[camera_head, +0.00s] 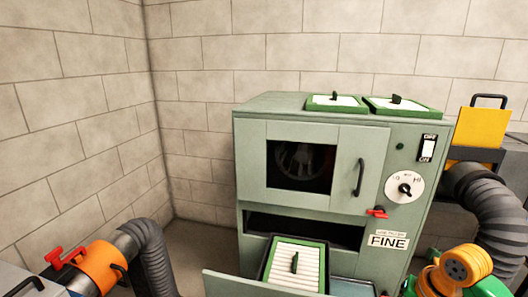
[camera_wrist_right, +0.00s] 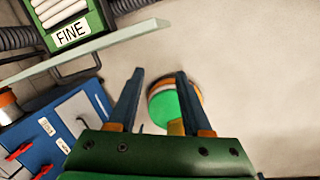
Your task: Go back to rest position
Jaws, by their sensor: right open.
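My right gripper (camera_wrist_right: 159,73) is open in the right wrist view, its two blue fingers apart with nothing between the tips. Part of my right arm, orange and green, shows at the lower right of the head view; its jaws cannot be made out there. My left gripper and left arm are not in the head view. The green cabinet (camera_head: 254,178) stands ahead, with its windowed door shut. A pleated filter in a green frame (camera_head: 295,262) sits low at its front. The wrist view shows a filter labelled FINE (camera_wrist_right: 72,33) at the upper left.
Two framed filters (camera_head: 335,101) lie on the cabinet top. A pale flap (camera_head: 232,285) juts out low in front. An orange duct collar (camera_head: 104,262) is at lower left. A blue box (camera_wrist_right: 60,140) lies left in the wrist view. The floor (camera_wrist_right: 255,80) at its right looks clear.

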